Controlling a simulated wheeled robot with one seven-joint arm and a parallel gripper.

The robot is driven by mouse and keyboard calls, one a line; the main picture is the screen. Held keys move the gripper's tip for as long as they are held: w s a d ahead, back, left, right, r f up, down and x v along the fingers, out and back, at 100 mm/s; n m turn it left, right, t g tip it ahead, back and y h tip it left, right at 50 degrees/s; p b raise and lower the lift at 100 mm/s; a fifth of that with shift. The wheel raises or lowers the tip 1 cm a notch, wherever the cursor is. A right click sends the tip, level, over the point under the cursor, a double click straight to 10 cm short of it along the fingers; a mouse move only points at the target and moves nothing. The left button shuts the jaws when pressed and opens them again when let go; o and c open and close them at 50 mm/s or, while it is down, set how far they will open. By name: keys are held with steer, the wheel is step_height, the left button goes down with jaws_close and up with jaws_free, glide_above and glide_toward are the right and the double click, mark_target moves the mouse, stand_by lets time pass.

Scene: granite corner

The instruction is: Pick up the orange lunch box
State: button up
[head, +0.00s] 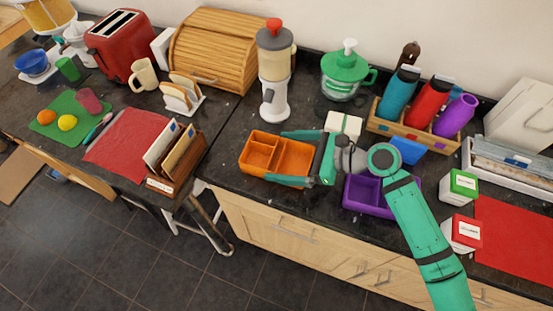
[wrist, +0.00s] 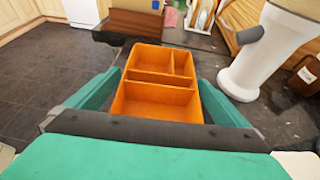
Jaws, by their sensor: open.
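The orange lunch box (head: 293,157) is an open tray with divided compartments. It sits on the dark granite counter near the front edge in the head view. In the wrist view the orange lunch box (wrist: 160,86) lies straight ahead, with its near end between the fingers. My gripper (head: 278,156) is open, with one green finger along the far side of the box and the other along the near side. In the wrist view my gripper (wrist: 158,95) shows a finger on each side of the box. I cannot tell whether either finger touches it.
A purple divided box (head: 367,196) stands right of my gripper. A white and grey dispenser with a red top (head: 274,75) stands behind the lunch box. A green-lidded chopper (head: 345,72) and a rack of bottles (head: 405,124) are further right. A letter holder (head: 178,160) stands to the left.

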steer(key=shift+x, duration=1.2)
steer(key=shift+c, duration=0.6)
steer(key=shift+w, duration=0.1)
steer(key=c, duration=0.8)
steer(key=shift+w, duration=0.15)
